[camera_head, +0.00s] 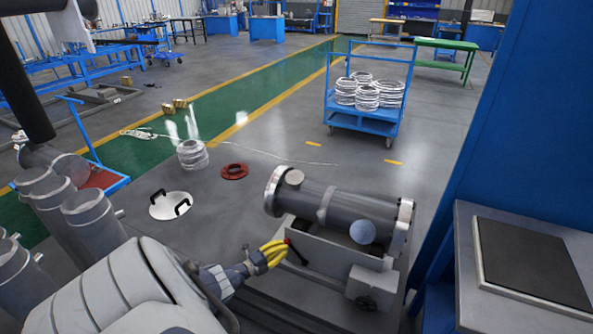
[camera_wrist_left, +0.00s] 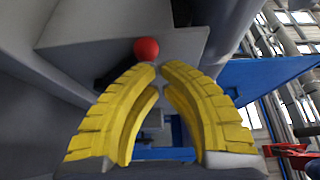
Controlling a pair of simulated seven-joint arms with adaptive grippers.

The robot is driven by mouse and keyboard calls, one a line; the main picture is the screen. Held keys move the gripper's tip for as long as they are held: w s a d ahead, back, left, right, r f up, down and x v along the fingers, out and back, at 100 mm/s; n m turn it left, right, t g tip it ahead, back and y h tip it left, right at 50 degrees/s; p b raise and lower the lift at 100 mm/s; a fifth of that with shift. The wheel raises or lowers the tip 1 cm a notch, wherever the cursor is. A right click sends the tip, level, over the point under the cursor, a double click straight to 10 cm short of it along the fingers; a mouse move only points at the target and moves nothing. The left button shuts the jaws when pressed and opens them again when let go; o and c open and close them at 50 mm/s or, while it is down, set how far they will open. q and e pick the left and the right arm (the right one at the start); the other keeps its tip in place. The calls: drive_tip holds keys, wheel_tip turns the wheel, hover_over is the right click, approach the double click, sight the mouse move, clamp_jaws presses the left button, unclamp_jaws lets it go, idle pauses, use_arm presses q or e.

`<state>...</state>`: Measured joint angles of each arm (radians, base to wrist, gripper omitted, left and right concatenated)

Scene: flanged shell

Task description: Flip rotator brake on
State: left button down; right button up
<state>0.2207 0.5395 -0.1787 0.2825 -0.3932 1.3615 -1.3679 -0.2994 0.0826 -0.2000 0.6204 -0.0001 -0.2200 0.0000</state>
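The rotator (camera_head: 330,210) is a grey flanged cylinder lying on a grey stand (camera_head: 330,255) at the lower middle of the head view. A short dark brake lever (camera_head: 297,254) with a red end sticks out from the stand's left side. In the left wrist view its round red knob (camera_wrist_left: 146,48) shows just beyond my fingertips. My left gripper (camera_head: 284,247) has yellow fingers and is beside the lever. In the left wrist view, the fingertips (camera_wrist_left: 159,69) come together with nothing seen between them. Contact with the knob cannot be told. My right gripper is not in view.
A blue cart (camera_head: 362,122) with coiled rings stands behind the rotator. A white disc with handles (camera_head: 171,205) and a red flange (camera_head: 234,171) lie on the floor. Grey cylinders (camera_head: 88,215) stand at left; a blue cabinet (camera_head: 520,120) rises at right.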

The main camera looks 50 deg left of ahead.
use_arm(q)
drive_tip(key=s+d+f, duration=0.2)
drive_tip(key=s, duration=0.3)
drive_tip(key=shift+s+f, duration=0.15)
idle(0.3)
